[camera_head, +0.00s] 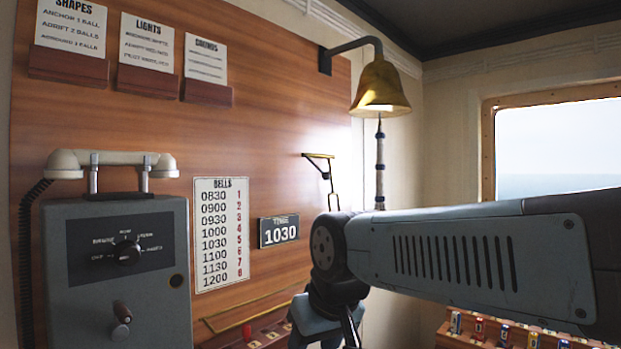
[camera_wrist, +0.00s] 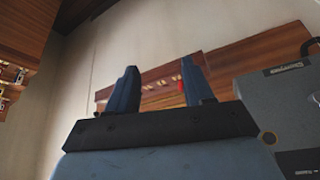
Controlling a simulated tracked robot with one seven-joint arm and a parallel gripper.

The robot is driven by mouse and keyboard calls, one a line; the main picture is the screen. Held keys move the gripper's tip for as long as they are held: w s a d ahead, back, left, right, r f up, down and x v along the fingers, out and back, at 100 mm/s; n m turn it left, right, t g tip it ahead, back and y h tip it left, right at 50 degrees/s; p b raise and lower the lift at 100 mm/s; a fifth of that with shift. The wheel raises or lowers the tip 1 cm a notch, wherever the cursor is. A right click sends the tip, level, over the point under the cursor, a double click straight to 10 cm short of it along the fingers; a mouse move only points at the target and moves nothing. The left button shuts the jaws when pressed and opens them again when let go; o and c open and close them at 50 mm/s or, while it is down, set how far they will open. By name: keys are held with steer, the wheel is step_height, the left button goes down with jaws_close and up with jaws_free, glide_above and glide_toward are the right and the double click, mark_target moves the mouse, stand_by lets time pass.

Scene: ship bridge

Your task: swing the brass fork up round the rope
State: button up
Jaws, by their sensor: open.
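The brass bell (camera_head: 381,88) hangs from a dark wall bracket, and its rope (camera_head: 380,165), with pale and dark bands, hangs straight down. A small brass fitting (camera_head: 319,156), which looks like the fork, juts from the wooden panel left of the rope, with a dark strut below it. It is apart from the rope in the picture; its tip is too small to read. My gripper (camera_wrist: 160,85) is open and empty in the wrist view, its two dark fingers well apart. In the head view my arm hides the gripper's fingers and covers the area below the rope.
A grey telephone box (camera_head: 118,270) stands at left. A bells list (camera_head: 221,233) and a time plate (camera_head: 279,231) are on the panel. A ledge with a red piece (camera_head: 247,332) is low; a rack of coloured items (camera_head: 480,328) is lower right. A window is at right.

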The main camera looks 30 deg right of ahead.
steer(key=w+d+r+y, duration=0.1)
steer(key=w+r+y, duration=0.35)
steer(key=w, duration=0.25)
steer(key=n+t+y, duration=0.3)
steer(key=t+y, duration=0.1)
steer(key=t, duration=0.6)
glide_toward(326, 174)
steer(key=x, duration=0.7)
steer(key=d+x, duration=0.1)
steer(key=x, duration=0.3)
steer(key=shift+w+f, duration=0.2)
steer(key=shift+f, duration=0.1)
steer(key=shift+c, duration=0.3)
jaws_close()
steer(key=shift+d, duration=0.1)
